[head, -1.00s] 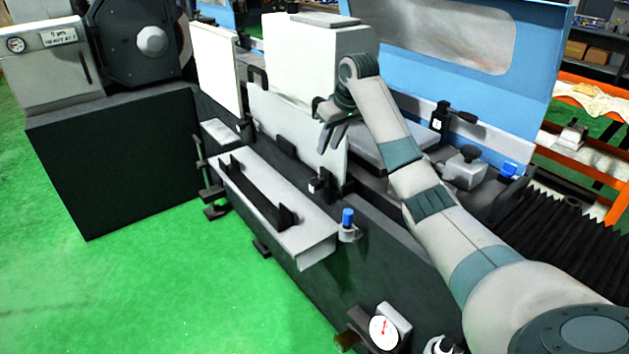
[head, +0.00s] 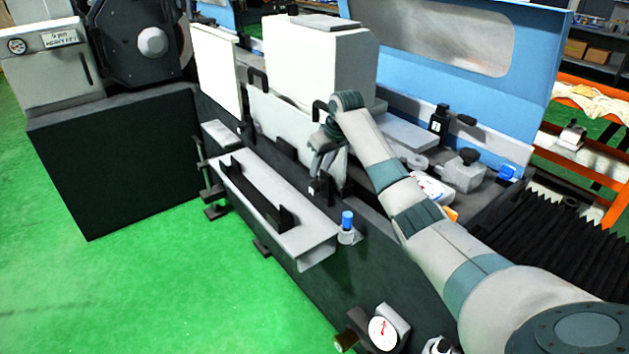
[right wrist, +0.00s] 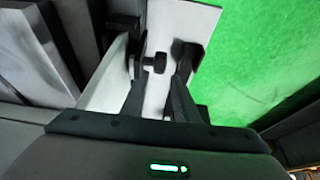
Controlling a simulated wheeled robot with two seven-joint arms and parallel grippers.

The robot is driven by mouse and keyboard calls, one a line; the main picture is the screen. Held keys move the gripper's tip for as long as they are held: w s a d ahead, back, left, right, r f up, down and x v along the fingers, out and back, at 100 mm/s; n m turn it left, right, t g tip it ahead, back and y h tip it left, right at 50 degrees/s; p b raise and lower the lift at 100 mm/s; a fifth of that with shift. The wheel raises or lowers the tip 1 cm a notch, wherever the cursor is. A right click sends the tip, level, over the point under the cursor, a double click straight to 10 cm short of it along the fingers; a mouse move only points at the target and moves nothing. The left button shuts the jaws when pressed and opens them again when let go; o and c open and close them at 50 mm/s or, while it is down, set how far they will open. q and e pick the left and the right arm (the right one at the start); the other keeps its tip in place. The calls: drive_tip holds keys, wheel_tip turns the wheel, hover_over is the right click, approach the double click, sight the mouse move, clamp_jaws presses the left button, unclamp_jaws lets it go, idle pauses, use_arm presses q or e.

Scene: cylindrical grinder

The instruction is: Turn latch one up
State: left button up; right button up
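A small black latch (head: 317,188) with a white mark sits at the lower right edge of the white front plate (head: 285,130), just behind the long grey bracket. I take it to be latch one. My right gripper (head: 321,172) points down right above it, and its fingertips partly cover it. In the right wrist view, the two dark fingers (right wrist: 160,78) are apart, with a dark knob (right wrist: 155,62) showing between or just beyond their tips. I cannot tell whether they touch it. A second black latch-like block (head: 439,119) stands farther back. My left gripper is not in view.
The grey bracket (head: 305,238) with a black handle juts out in front of the latch. A blue-capped post (head: 347,221) stands at its right end. The white box (head: 310,65) rises behind my right gripper. Green floor (head: 130,270) lies open at the left.

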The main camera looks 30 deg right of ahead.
sight(315, 181)
drive_tip(key=p+x, duration=0.1)
drive_tip(key=x, duration=0.8)
drive_tip(key=shift+s, duration=0.1)
clamp_jaws()
